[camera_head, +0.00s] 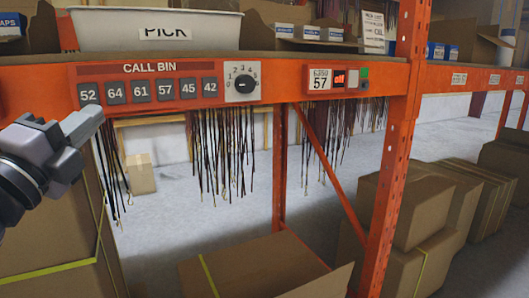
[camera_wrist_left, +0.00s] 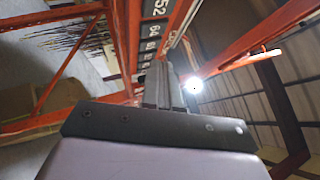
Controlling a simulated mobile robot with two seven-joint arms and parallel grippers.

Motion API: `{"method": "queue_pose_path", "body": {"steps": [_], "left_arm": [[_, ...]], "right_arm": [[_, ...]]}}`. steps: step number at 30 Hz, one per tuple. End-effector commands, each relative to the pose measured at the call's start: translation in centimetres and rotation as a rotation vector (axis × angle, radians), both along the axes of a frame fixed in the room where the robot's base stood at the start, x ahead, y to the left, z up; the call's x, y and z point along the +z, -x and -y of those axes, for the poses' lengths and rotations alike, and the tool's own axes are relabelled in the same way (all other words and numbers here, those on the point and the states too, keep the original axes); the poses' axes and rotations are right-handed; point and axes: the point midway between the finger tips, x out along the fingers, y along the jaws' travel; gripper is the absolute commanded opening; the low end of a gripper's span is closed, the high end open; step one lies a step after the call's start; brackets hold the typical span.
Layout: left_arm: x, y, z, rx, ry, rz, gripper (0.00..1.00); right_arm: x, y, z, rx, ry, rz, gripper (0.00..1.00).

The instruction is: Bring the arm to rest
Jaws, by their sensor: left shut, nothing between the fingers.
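My left gripper (camera_head: 88,124) comes in from the left in the head view, in front of the rack's left part. Its fingers are shut with nothing between them. The fingers point up and right, just below the number buttons of the call bin panel (camera_head: 120,69). In the left wrist view the shut fingers (camera_wrist_left: 163,85) point toward the orange beam with its number plates (camera_wrist_left: 150,30). I cannot tell whether they touch the beam. My right gripper is not in view.
Cardboard boxes stand at lower left (camera_head: 45,240) and right (camera_head: 415,210). Bare floor (camera_head: 165,220) shows between.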

Motion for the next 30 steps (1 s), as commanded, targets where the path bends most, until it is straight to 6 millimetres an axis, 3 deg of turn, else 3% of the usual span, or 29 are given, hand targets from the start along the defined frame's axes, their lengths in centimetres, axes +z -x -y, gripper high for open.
{"method": "queue_pose_path", "body": {"steps": [7, 14, 20, 24, 30], "left_arm": [[-11.1, -3.7, 1.6, -0.129, 0.332, -0.293, 0.00], [-23.1, -3.1, 3.3, -0.164, 0.697, -0.561, 0.00], [-33.4, 1.0, 4.9, -0.115, 1.033, -0.768, 0.00], [-40.0, 5.7, 6.1, -0.034, 1.273, -0.890, 0.00], [-46.7, 13.1, 7.8, 0.113, 1.556, -1.000, 0.00]], "right_arm": [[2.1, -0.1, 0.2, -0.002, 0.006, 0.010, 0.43], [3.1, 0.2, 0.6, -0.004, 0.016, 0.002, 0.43], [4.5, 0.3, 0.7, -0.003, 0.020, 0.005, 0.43], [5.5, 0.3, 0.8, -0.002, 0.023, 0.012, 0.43], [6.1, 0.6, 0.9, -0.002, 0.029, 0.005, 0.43]]}}
